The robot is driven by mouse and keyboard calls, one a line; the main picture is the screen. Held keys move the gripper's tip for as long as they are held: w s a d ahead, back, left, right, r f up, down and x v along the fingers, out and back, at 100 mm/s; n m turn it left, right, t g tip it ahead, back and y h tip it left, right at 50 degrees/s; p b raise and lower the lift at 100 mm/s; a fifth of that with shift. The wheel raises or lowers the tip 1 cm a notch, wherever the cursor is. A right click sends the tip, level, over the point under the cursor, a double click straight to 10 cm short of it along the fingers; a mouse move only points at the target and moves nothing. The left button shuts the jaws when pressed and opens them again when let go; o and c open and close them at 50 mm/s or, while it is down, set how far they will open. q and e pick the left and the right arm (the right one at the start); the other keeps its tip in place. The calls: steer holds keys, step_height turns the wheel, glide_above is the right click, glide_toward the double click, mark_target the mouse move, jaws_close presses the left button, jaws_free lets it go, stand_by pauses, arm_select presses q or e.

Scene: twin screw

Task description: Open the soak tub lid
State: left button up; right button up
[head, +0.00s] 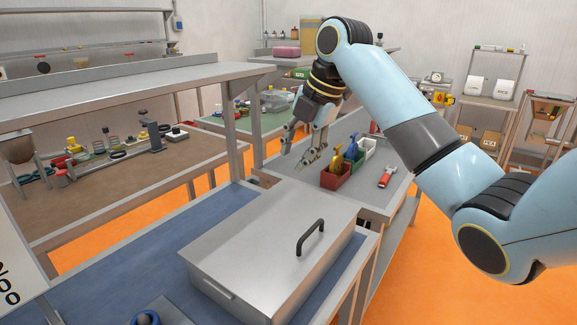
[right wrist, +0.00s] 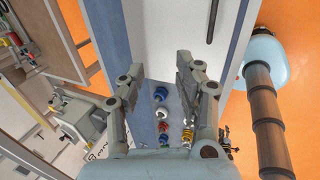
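The soak tub (head: 235,295) is a grey metal box on the blue-topped bench. Its flat lid (head: 255,225) is down and shut, with a black bar handle (head: 311,237) near its right edge. In the right wrist view the pale lid (right wrist: 165,35) fills the top middle, and part of the dark handle (right wrist: 212,20) shows at the top. My right gripper (head: 296,158) is beyond the tub's far edge in the head view, apart from the handle. Its fingers (right wrist: 158,72) are spread and empty. My left gripper is not in view.
A side bench holds a red bin (head: 336,181), a green bin with bottles and a red-handled tool (head: 387,177). A metal shelf (head: 130,85) stands at the left. Several small coloured parts (right wrist: 163,127) show between the fingers in the wrist view.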

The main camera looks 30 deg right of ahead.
steer(key=p+x, duration=0.1)
steer(key=x, duration=0.4)
steer(key=shift+w+f, duration=0.2)
steer(key=shift+f, duration=0.15)
jaws_close()
jaws_free()
steer(key=v, duration=1.2)
